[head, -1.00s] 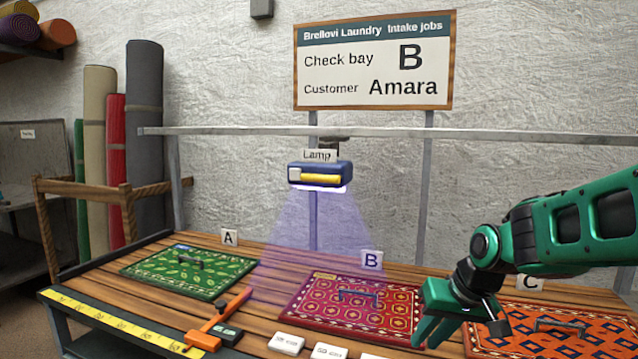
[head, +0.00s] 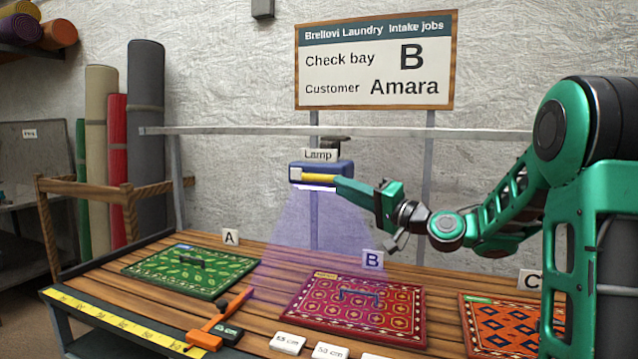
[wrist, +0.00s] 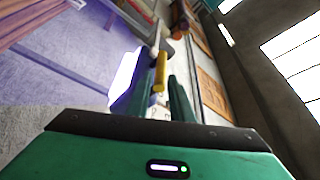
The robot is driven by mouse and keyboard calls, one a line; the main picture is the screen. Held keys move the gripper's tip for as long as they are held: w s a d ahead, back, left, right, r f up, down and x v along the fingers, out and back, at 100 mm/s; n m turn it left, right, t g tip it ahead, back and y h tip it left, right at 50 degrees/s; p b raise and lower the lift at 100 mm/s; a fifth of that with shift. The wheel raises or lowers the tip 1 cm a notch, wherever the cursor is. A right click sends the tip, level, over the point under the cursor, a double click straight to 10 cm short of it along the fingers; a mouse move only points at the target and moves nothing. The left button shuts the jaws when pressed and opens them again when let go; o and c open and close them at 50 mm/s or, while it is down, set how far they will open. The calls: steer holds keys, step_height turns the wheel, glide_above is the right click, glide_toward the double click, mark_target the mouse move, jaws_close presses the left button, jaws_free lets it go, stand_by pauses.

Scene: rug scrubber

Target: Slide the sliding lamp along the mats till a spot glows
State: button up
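The sliding lamp (head: 313,170), a dark blue box with a yellow handle (head: 318,177), hangs from the overhead rail (head: 240,131). Its violet light cone falls between the green mat A (head: 190,271) and red mat B (head: 353,310), reaching B's left part; I see no glowing spot on a mat. The orange mat C (head: 490,318) is partly hidden by my arm. My gripper (head: 343,186) is at the lamp's right end. In the wrist view its two fingers (wrist: 163,88) are apart, with the yellow handle (wrist: 160,72) at their tips, nearer the left finger.
A sign (head: 375,62) reads check bay B, customer Amara. An orange tool (head: 217,322), a yellow measuring strip (head: 115,316) and white cm tags (head: 287,343) lie along the table front. Rolled rugs (head: 145,130) stand at the left. The rail is clear on both sides of the lamp.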

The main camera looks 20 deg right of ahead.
mark_target(321, 178)
steer(key=x, duration=0.8)
steer(key=shift+c, duration=0.7)
jaws_close()
